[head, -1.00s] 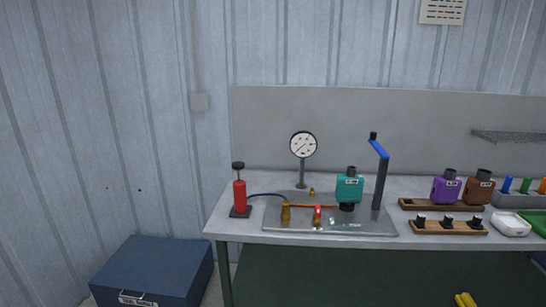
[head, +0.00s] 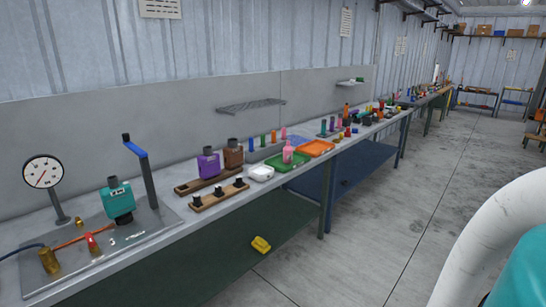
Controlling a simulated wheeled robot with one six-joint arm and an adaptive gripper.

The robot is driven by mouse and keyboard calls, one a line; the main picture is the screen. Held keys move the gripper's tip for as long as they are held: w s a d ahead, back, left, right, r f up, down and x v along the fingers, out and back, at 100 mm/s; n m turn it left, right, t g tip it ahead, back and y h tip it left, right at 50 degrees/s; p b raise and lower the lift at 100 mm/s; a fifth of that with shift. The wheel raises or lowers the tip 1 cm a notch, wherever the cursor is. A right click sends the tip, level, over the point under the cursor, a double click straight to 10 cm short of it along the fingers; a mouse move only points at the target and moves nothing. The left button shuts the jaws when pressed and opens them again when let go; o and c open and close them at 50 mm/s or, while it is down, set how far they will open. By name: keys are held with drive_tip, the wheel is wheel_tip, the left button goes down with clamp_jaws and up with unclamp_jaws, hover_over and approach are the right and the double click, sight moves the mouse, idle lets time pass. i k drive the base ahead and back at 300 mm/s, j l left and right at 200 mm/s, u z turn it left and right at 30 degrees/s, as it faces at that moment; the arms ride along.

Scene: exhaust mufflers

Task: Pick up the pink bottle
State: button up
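The pink bottle (head: 288,153) stands upright on or in a green tray (head: 279,165) on the long workbench, near the middle of the head view. It looks small and far off. My gripper is not in view. Only a white and teal part of my arm (head: 490,240) shows at the lower right, well apart from the bottle.
An orange tray (head: 318,149) and a white dish (head: 261,173) flank the green tray. Purple (head: 208,163) and brown (head: 233,155) blocks stand left of it. A pressure gauge (head: 43,171) is at far left. A yellow object (head: 261,244) lies below the bench. Open concrete floor (head: 385,200) runs along the right.

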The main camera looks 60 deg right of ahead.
sight(288, 150)
drive_tip(key=z, duration=1.6)
drive_tip(key=i+l+u, duration=0.1)
drive_tip(key=i, duration=0.4)
drive_tip(key=i+l+u, duration=0.15)
drive_tip(key=i, duration=0.35)
drive_tip(key=i+l+u, duration=0.1)
drive_tip(key=i, duration=0.35)
drive_tip(key=i+l+u, duration=0.1)
drive_tip(key=i, duration=0.8)
